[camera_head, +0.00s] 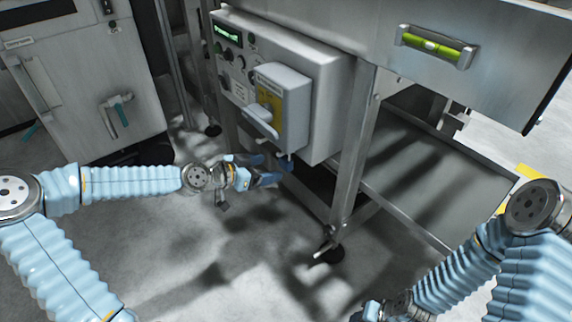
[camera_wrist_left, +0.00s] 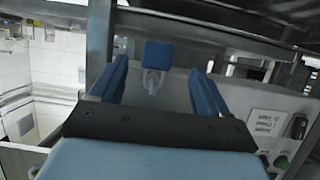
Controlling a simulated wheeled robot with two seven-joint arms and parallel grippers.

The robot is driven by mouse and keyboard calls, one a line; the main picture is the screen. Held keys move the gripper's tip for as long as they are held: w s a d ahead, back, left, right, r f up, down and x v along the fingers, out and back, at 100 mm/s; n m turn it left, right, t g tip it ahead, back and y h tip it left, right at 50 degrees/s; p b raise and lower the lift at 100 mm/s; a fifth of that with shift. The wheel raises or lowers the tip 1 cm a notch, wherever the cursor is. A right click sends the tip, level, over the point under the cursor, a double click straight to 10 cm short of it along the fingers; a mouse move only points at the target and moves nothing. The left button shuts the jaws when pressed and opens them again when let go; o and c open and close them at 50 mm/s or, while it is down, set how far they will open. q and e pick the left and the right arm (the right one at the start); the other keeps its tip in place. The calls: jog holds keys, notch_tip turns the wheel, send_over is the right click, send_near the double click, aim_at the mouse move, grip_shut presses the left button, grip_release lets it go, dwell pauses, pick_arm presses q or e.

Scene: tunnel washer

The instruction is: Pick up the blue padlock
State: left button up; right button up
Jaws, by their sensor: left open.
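The blue padlock (camera_wrist_left: 157,54) shows in the left wrist view, with its grey shackle on the side nearer the camera. My left gripper (camera_wrist_left: 158,68) is open, its two blue fingers on either side of the padlock with gaps visible. Whether the padlock lies between the fingertips or just beyond them I cannot tell. In the head view, my left gripper (camera_head: 273,171) is just below the grey control box, and the padlock is hard to tell from the blue fingers. My right gripper (camera_head: 370,312) is at the bottom edge of the head view, mostly cut off.
The control box (camera_head: 318,85) carries a switch unit (camera_head: 283,98) with a handle above my left gripper. A metal frame leg (camera_head: 352,150) stands to its right. A cabinet (camera_head: 85,80) is at the left. The floor (camera_head: 190,265) in front is clear.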

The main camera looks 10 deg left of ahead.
aim_at(282, 164)
pick_arm(q)
jog(key=b+x, duration=0.1)
jog(key=x, duration=0.4)
jog(key=shift+w+d+f, duration=0.1)
jog(key=shift+w+d, duration=0.05)
jog(key=shift+d, duration=0.2)
jog(key=shift+c, duration=0.4)
jog(key=c, duration=1.1)
jog(key=shift+r, duration=0.35)
jog(key=s+a+p, duration=0.3)
jog(key=s+a, duration=0.8)
jog(key=s, duration=0.3)
jog(key=shift+r, duration=0.45)
